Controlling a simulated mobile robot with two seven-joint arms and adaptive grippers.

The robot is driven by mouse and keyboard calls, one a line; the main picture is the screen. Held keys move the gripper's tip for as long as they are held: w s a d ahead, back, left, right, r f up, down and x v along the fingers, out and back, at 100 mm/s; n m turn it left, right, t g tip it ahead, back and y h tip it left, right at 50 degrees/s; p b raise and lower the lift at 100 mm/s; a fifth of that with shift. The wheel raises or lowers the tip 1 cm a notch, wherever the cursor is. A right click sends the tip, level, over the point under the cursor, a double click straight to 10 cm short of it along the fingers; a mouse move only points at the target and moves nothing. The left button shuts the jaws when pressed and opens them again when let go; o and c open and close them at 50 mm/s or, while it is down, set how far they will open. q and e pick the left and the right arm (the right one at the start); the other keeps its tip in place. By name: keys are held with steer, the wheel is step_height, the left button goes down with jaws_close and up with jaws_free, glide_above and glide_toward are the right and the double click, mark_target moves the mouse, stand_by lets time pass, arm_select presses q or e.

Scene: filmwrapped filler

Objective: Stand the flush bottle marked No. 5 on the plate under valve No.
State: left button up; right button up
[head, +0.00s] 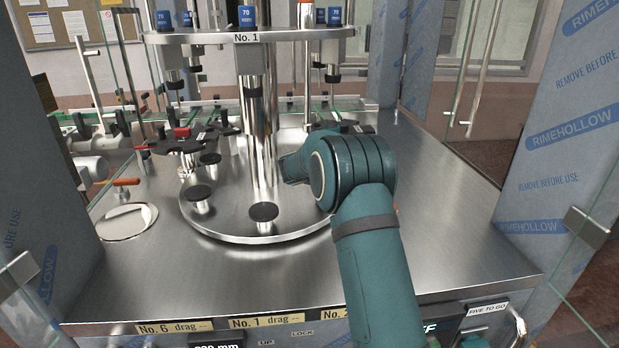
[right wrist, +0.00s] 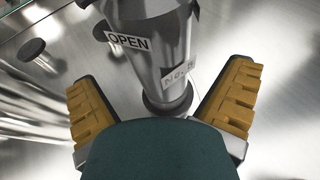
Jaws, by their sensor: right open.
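In the right wrist view a shiny metal bottle (right wrist: 150,60) carries an OPEN tag and a tilted label starting "No."; its number is hard to read. It is between the yellow-padded fingers of my open right gripper (right wrist: 163,82), with gaps at both sides. Its lower end is at a dark round plate (right wrist: 168,108); I cannot tell if it is fully seated. In the head view my right arm hides the bottle and gripper. Other black plates (head: 263,212) ring the steel turntable (head: 240,236). A valve above bears a No. 1 sign (head: 247,38).
Black star-shaped holders (head: 180,143) with red parts are left of the turntable. Glass panels and film-wrapped posts (head: 570,130) flank the machine. A round steel disc (head: 126,221) lies at left. The deck right of my arm (head: 450,220) is clear.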

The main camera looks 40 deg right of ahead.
steer(key=s+a, duration=0.5)
steer(key=a, duration=0.7)
steer(key=shift+s+r, duration=0.25)
steer(key=shift+r, duration=0.1)
